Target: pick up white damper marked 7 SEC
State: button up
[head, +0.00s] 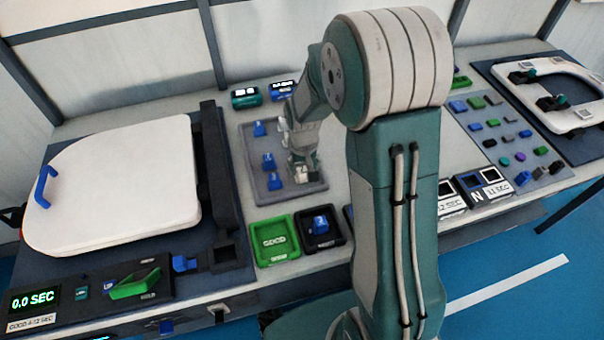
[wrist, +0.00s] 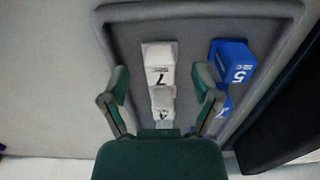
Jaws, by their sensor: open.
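The white damper marked 7 (wrist: 158,66) lies on the grey tray (wrist: 190,48) in the wrist view; no SEC lettering is readable. A second white damper (wrist: 162,101), its mark looking like a 4, is next to it, nearer my gripper's palm. My gripper (wrist: 160,82) is open, with one finger on each side of the white dampers and nothing held. In the head view my gripper (head: 302,168) points down over the right part of the tray (head: 246,150). The white dampers are mostly hidden there by my arm.
A blue damper marked 5 (wrist: 234,62) and another blue one (wrist: 222,103) lie right of the white ones. A green GOOD bin (head: 273,240) and a black bin (head: 335,238) holding a blue damper stand in front. A white toilet seat (head: 120,185) is left.

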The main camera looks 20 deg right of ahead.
jog(key=shift+f, duration=0.95)
grip_shut()
jog(key=shift+r, duration=0.15)
jog(key=shift+r, duration=0.25)
notch_tip(320, 180, up, 2)
jog(key=shift+r, duration=0.15)
jog(key=s+r, duration=1)
jog(key=s, duration=0.4)
